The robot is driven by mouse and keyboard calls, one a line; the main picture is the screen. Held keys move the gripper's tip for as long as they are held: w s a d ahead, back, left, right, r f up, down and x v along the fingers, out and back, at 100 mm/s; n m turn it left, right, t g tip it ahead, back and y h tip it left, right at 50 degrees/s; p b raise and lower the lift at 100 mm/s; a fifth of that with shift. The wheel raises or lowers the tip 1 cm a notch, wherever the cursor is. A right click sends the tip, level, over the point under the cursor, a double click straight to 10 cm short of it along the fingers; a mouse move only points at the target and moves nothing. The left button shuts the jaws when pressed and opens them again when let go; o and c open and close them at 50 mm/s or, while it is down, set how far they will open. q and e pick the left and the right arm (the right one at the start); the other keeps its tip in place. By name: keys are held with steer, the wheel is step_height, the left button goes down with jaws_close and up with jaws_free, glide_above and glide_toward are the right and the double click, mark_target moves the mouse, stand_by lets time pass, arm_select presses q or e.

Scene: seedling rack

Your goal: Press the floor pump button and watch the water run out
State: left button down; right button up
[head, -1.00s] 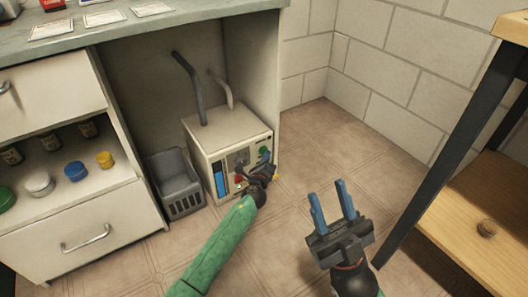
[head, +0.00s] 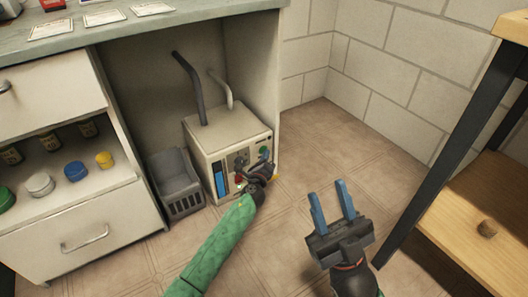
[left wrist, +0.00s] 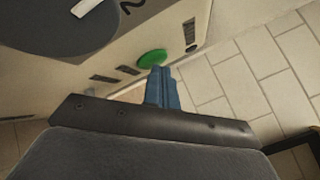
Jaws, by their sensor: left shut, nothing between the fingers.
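The pump is a cream box (head: 228,128) on the floor under the counter, with a dark hose and a pale hose at its top. Its front has a blue level window (head: 220,180) and a green button (head: 264,151), which also shows in the left wrist view (left wrist: 152,58). My left gripper (head: 264,166) is shut and empty at the pump front. In the left wrist view its blue fingertips (left wrist: 163,72) overlap the button's lower edge; I cannot tell whether they touch it. My right gripper (head: 330,197) is open and empty above the floor, right of the pump.
A grey crate (head: 183,207) stands left of the pump. A drawer cabinet (head: 100,235) is at the left, and a wooden shelf with black legs (head: 470,200) at the right. The floor (head: 310,140) behind my right gripper is clear.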

stand_by(0.5)
arm_select(q)
steer(key=shift+s+d, duration=0.45)
steer(key=shift+s, duration=0.15)
steer(key=s+d, duration=0.1)
steer(key=s, duration=0.1)
steer(key=s+d, duration=0.2)
steer(key=shift+p, duration=0.35)
steer(key=shift+s+d+f, duration=0.1)
steer(key=shift+s+f, duration=0.1)
stand_by(0.6)
